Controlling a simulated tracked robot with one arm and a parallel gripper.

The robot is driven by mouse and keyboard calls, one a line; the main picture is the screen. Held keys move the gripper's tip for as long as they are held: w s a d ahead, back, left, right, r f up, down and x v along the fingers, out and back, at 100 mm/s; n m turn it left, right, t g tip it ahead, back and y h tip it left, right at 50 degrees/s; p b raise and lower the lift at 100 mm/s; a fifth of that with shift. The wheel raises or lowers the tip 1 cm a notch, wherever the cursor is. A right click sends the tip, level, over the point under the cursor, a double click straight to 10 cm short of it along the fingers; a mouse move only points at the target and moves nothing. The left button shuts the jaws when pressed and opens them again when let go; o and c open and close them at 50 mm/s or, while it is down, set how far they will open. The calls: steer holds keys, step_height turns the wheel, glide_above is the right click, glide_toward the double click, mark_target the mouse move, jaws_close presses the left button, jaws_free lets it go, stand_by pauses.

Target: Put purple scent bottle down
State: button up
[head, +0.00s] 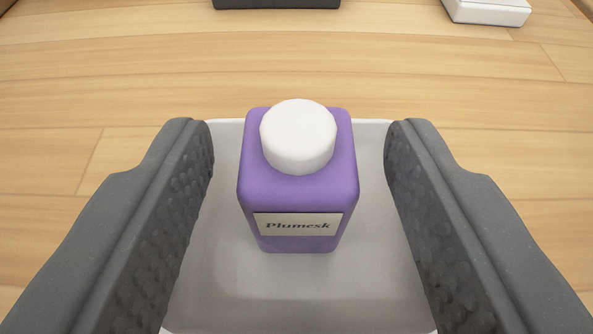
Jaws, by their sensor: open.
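The purple scent bottle (298,190) has a white round cap and a label reading "Plumesk". It stands upright on a white tray (225,285) in the middle of the head view. My gripper (298,150) is open, with one dark grey textured finger on each side of the bottle. A clear gap shows between each finger and the bottle, so neither finger touches it. The fingers hide parts of the tray's left and right sides.
The tray lies on a light wooden plank surface (180,70). A dark object (277,3) is cut off at the top edge. A white block-like object (488,11) sits at the top right. The wood between them and the tray is clear.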

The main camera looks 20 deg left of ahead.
steer(key=v, duration=1.2)
steer(key=shift+r, duration=0.1)
steer(key=w+d+r+t+h, duration=0.1)
steer(key=w+r+h, duration=0.25)
steer(key=r, duration=0.45)
steer(key=w+d+r+h, duration=0.15)
steer(key=w+r, duration=0.25)
steer(key=r, duration=0.4)
steer(key=a+r+m+t+h, duration=0.1)
steer(key=a+r+m+h, duration=0.2)
steer(key=r, duration=1.3)
steer(key=s+a+r+m+h, duration=0.1)
steer(key=s+a+r, duration=0.25)
steer(key=r, duration=0.25)
steer(key=s+a+r, duration=0.2)
steer(key=a+r, duration=0.3)
steer(key=r, duration=0.1)
steer(key=s+a+r+y, duration=0.4)
steer(key=s+a+r, duration=0.6)
steer(key=s+a, duration=0.3)
steer(key=shift+a, duration=0.8)
